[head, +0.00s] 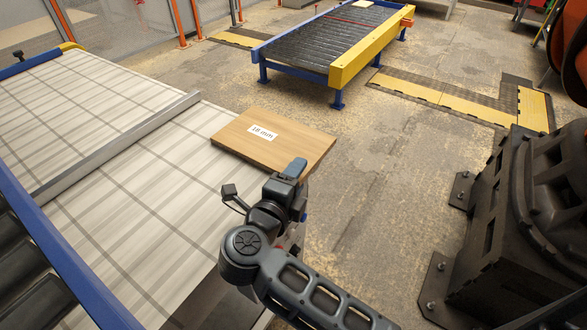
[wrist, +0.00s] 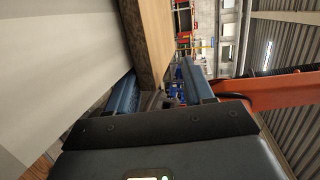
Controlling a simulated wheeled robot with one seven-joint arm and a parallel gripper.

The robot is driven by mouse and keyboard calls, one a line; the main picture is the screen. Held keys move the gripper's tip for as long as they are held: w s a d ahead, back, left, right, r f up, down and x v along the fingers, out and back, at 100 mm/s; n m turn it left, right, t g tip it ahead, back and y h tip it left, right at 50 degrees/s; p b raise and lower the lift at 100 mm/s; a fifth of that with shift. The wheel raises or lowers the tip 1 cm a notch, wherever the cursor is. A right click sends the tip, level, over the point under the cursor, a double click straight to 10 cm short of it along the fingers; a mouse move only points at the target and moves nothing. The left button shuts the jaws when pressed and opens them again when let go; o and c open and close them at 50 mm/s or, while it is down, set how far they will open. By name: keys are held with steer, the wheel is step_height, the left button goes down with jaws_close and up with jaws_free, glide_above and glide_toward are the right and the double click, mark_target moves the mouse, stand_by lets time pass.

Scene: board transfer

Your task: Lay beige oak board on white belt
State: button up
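The beige oak board (head: 285,148) carries a white "18 mm" label on its top. In the head view it lies flat at the right edge of the white belt (head: 150,200), with its right part sticking out past that edge. My gripper (head: 296,172) is at the board's near right corner. In the wrist view my gripper (wrist: 158,80) has its two blue-grey fingers apart. The board (wrist: 155,30) shows its edge between and beyond the fingertips, with a gap to the right finger. The white belt (wrist: 50,60) fills the left. Exact board-to-belt contact is hard to tell.
A metal bar (head: 120,145) crosses the belt, and a blue rail (head: 60,255) runs along its near left side. A roller conveyor (head: 325,40) with yellow and blue sides stands behind. A dark machine housing (head: 520,220) stands at the right. Dusty floor (head: 390,160) is clear between them.

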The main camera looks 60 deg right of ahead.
steer(key=shift+r+y+p, duration=0.4)
steer(key=shift+y+p, duration=0.4)
steer(key=shift+p, duration=0.7)
steer(key=y, duration=0.2)
steer(key=g+y, duration=0.1)
steer(key=y, duration=0.2)
steer(key=a+g+y, duration=0.1)
steer(key=y, duration=0.2)
steer(key=shift+s+r, duration=0.1)
steer(key=shift+r, duration=0.2)
steer(key=shift+s+a+r, duration=0.15)
steer(key=shift+a+r, duration=0.15)
steer(key=shift+a, duration=0.45)
steer(key=shift+s+a+r, duration=0.15)
steer(key=shift+a+r, duration=0.15)
steer(key=shift+a, duration=0.4)
steer(key=o, duration=0.6)
steer(key=shift+c, duration=0.2)
steer(key=shift+r, duration=0.1)
